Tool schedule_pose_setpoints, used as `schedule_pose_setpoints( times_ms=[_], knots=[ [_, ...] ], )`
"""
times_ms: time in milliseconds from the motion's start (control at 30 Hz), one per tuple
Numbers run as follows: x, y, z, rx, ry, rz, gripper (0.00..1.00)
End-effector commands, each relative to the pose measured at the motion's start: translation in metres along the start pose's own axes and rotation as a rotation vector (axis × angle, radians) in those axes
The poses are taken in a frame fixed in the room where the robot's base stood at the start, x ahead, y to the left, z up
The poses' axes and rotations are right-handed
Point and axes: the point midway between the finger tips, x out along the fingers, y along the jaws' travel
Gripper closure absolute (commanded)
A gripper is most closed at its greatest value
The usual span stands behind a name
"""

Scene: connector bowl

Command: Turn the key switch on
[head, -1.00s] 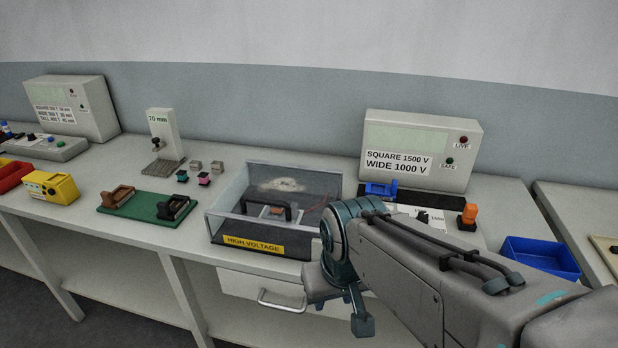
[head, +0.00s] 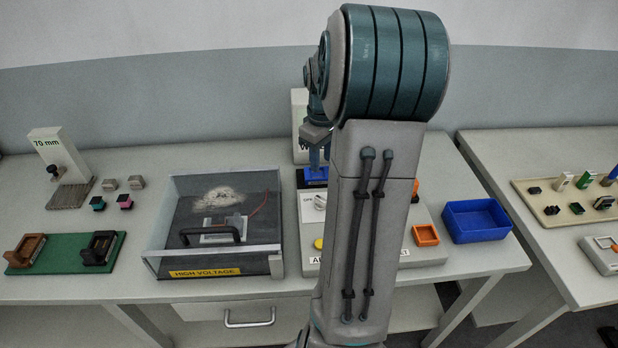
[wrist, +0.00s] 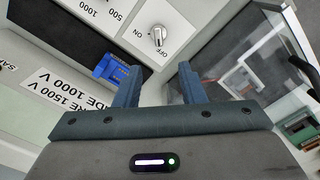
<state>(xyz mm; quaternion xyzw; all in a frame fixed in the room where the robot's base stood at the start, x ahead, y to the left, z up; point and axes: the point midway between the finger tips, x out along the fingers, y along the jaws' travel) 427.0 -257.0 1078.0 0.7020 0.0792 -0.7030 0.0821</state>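The key switch (wrist: 158,37) is a silver round switch with a key-like grip on a pale panel, between printed ON and OFF labels. In the head view it shows small (head: 320,202), beside my arm. In the wrist view my gripper (wrist: 160,72) is open and empty, its two dark fingers pointing toward the panel. The switch lies beyond the fingertips, in line with the gap, and looks apart from them. Which label the grip points to is hard to tell. In the head view my arm hides part of the panel (head: 428,246).
A blue fixture (wrist: 113,70) on a black strip is near the left finger. The clear-walled HIGH VOLTAGE box (head: 212,272) with a black handle stands left of the panel. A blue bin (head: 476,221) and orange square frame (head: 426,235) are on the right.

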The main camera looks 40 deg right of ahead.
Motion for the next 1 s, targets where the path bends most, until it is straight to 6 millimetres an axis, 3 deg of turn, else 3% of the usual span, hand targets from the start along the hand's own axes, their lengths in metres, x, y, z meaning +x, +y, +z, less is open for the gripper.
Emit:
schedule_pose_setpoints(
  times_ms=[233,700,1000],
  knots=[
    [0.021,0.003,-0.001,-0.011,-0.001,-0.009,0.64],
    [0.115,0.002,0.0,-0.01,-0.002,-0.009,0.64],
    [0.138,0.003,0.0,-0.008,0.0,-0.005,0.64]
  ],
)
